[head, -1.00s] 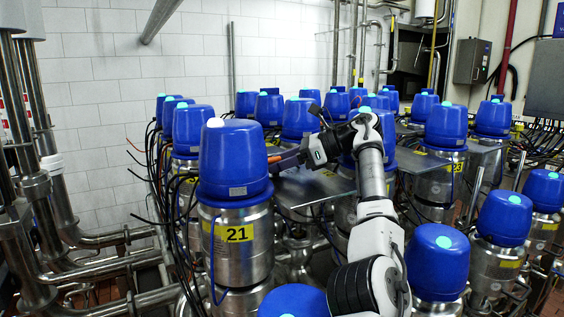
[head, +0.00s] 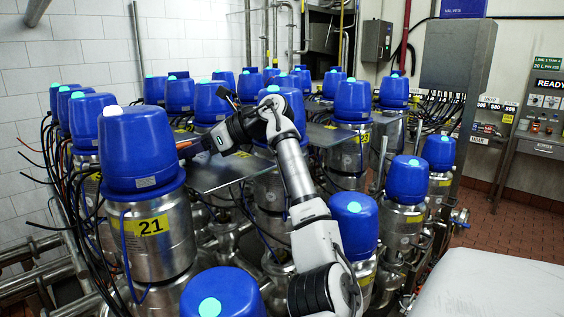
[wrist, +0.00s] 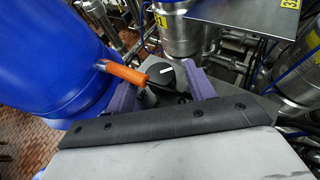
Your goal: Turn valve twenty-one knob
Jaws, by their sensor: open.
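Valve twenty-one is a steel body with a yellow "21" label (head: 147,225) and a large blue cap (head: 137,145) with a white top light, at the left in the head view. My gripper (head: 187,147) is at the right side of this cap. In the wrist view a small black knob (wrist: 162,74) with a white line lies between the two purple fingers of my open gripper (wrist: 162,92). I cannot tell whether either finger touches it. An orange rod (wrist: 123,72) lies just left of the knob, beside the blue cap (wrist: 50,60). In the head view the knob is hidden.
Other blue-capped valves crowd around, including one labelled 23 (head: 362,138) and a cap in the front (head: 222,293). A flat metal plate (head: 215,172) lies below my forearm. Cables run along the left. Brick floor is open at the far right.

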